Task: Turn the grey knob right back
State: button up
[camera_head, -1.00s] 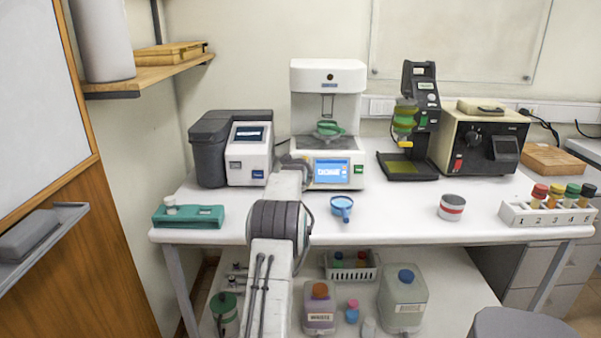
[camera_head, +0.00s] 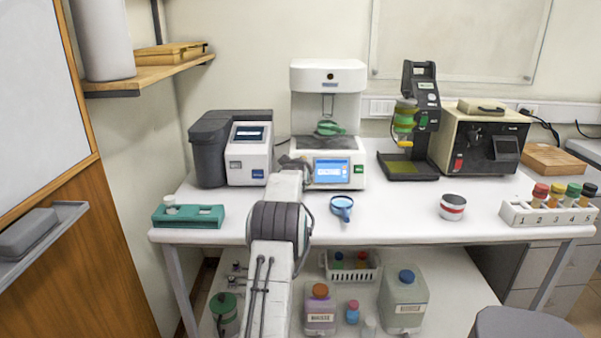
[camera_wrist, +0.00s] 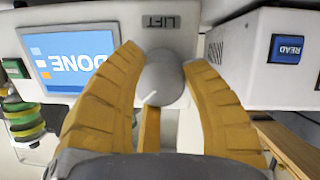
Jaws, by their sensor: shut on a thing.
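A white mark on the knob points to the lower left in that view. The tester's screen (camera_wrist: 75,58) reads DONE in the wrist view; in the head view its text is too small to read. A green dish (camera_head: 331,128) hangs inside the tester. My arm hides the knob in the head view.
A white and grey device (camera_head: 249,155) with a READ button (camera_wrist: 288,49) stands close beside the tester.

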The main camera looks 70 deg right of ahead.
jog(key=o, duration=1.2)
jog(key=shift+f, duration=0.1)
jog(key=v, duration=1.2)
jog(key=shift+o, duration=0.2)
